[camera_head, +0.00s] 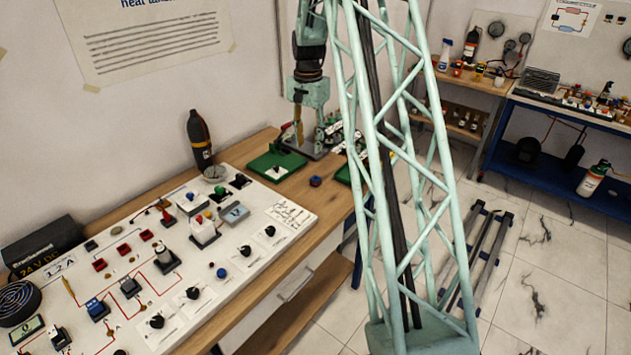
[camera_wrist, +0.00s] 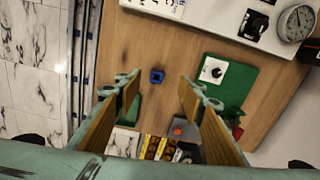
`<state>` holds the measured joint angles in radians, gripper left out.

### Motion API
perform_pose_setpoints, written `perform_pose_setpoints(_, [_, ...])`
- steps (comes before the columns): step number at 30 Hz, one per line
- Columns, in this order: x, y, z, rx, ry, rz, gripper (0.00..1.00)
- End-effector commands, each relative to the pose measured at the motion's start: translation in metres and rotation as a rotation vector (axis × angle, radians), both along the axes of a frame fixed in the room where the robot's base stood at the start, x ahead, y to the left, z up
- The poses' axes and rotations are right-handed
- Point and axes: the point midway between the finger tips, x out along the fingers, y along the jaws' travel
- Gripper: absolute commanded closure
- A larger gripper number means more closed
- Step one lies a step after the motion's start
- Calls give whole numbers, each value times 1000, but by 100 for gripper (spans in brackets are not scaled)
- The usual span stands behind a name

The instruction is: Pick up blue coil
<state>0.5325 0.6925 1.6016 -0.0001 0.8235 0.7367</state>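The blue coil (camera_head: 315,181) is a small dark blue piece on the bare wooden table top, between two green boards in the head view. In the wrist view the blue coil (camera_wrist: 156,76) shows in the gap between the fingers, a little beyond their tips. My gripper (camera_wrist: 157,88) is open, with nothing between its fingers. In the head view my gripper (camera_head: 310,138) hangs pointing down over the far part of the table, behind and left of the coil. Part of the arm is hidden by the lattice column.
A green board (camera_wrist: 235,85) with a white dial lies right of the coil in the wrist view. A pressure gauge (camera_wrist: 296,24) and the white panel (camera_wrist: 205,14) lie beyond. Small parts (camera_wrist: 160,149) show below, between the fingers. The wood around the coil is clear.

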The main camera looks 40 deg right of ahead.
Motion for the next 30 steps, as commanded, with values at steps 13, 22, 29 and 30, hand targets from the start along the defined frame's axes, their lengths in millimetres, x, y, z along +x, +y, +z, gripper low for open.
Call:
perform_pose_setpoints(13, [5, -42, -51, 13, 20, -93, 64])
perform_pose_setpoints(22, [5, -43, -52, 13, 20, -95, 64])
perform_pose_setpoints(29, [5, -43, -56, 13, 20, -95, 64])
perform_pose_setpoints(30, [5, -43, -58, 13, 20, -95, 64])
